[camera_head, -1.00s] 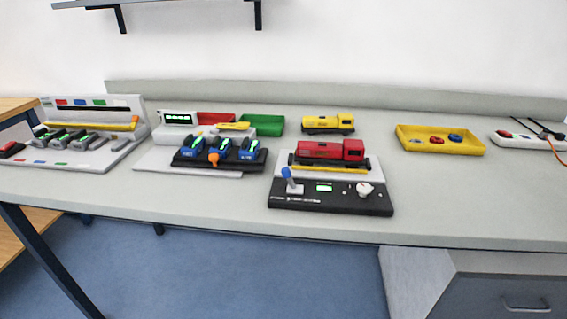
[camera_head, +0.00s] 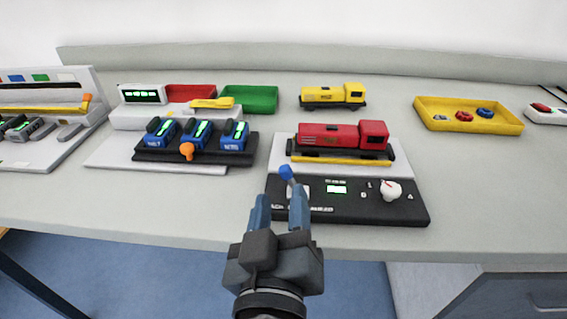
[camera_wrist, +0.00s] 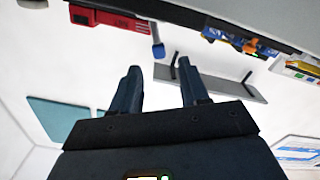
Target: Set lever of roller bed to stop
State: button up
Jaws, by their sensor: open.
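The roller bed, with a black control panel (camera_head: 365,212), stands near the front of the table. A red locomotive (camera_head: 345,136) sits on it. Its blue-knobbed lever (camera_head: 286,172) is at the panel's left, beside a small green display (camera_head: 337,189) and a white knob (camera_head: 390,190). My gripper (camera_head: 281,208) is open and empty in front of the lever, its fingertips apart from the knob. The lever's lower part is partly hidden by a finger. In the wrist view the lever (camera_wrist: 157,45) shows just beyond my gripper (camera_wrist: 160,66), roughly between the fingertips. Its marked position is unreadable.
Left of the roller bed is a unit with several blue modules (camera_head: 194,135) and an orange knob (camera_head: 187,150). A yellow locomotive (camera_head: 333,96) stands behind. A yellow tray (camera_head: 470,128) is at the back right. The table right of the panel is clear.

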aim_at(285, 176)
jog(key=w, duration=0.7)
jog(key=shift+w+d+p, duration=0.15)
jog(key=shift+w+p, duration=0.05)
jog(key=shift+p, duration=0.2)
jog(key=shift+c, duration=0.3)
grip_shut()
